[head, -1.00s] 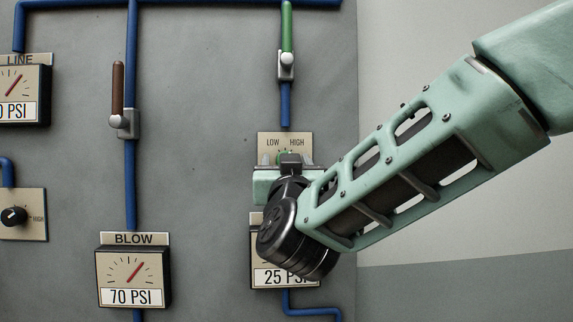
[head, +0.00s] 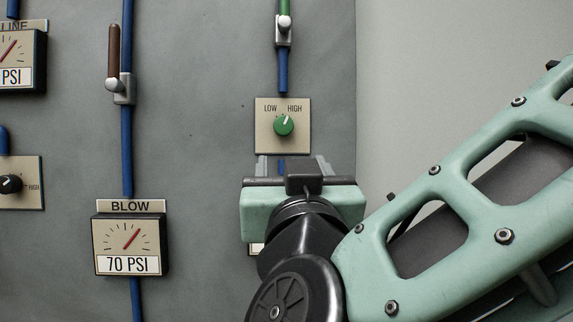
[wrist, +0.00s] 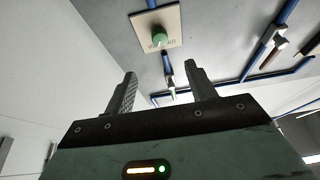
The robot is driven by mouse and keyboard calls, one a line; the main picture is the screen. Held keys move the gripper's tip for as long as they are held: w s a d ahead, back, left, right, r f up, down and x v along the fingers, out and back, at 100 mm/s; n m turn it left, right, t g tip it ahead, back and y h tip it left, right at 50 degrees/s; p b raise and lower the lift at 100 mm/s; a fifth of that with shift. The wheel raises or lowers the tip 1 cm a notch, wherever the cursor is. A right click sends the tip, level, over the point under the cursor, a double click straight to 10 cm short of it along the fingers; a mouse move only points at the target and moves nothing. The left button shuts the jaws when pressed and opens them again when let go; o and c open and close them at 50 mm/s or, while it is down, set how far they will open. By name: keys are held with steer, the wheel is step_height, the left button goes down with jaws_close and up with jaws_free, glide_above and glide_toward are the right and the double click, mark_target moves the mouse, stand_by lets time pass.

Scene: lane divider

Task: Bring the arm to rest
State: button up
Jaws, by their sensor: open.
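My gripper (head: 292,166) is in front of the grey panel, just below the green knob (head: 284,125) on its LOW–HIGH plate. In the wrist view my gripper (wrist: 160,88) has its two fingers spread apart with nothing between them. The green knob (wrist: 160,36) shows there beyond the fingertips, apart from them. My arm comes in from the lower right in the head view. My gripper and wrist hide most of the gauge below the knob.
A green-handled valve (head: 284,28) is above the knob. A brown-handled valve (head: 118,70), the BLOW gauge (head: 130,245) reading 70 PSI and a black knob (head: 12,184) are to the left. Bare wall (head: 440,80) is to the right of the panel.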

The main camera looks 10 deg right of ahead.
steer(key=shift+s+f, duration=0.15)
steer(key=shift+s, duration=0.25)
steer(key=s+a+f+n+g+y, duration=0.1)
steer(key=a+f+n+g+y, duration=0.25)
steer(key=f+g, duration=0.4)
steer(key=s+a+f+n+g+y, duration=0.1)
steer(key=a+f+n+g+y, duration=0.3)
steer(key=f, duration=0.7)
steer(key=s+d+f+g+h, duration=0.3)
steer(key=s+d+f+g, duration=0.2)
steer(key=d, duration=0.3)
steer(key=s+d+f+g+h+p, duration=0.1)
steer(key=s+d+f+g+h, duration=0.2)
steer(key=s+d+f+g, duration=0.3)
steer(key=shift+s+d+f, duration=0.6)
steer(key=shift+s+d, duration=0.6)
steer(key=shift+s, duration=0.05)
steer(key=shift+n, duration=0.25)
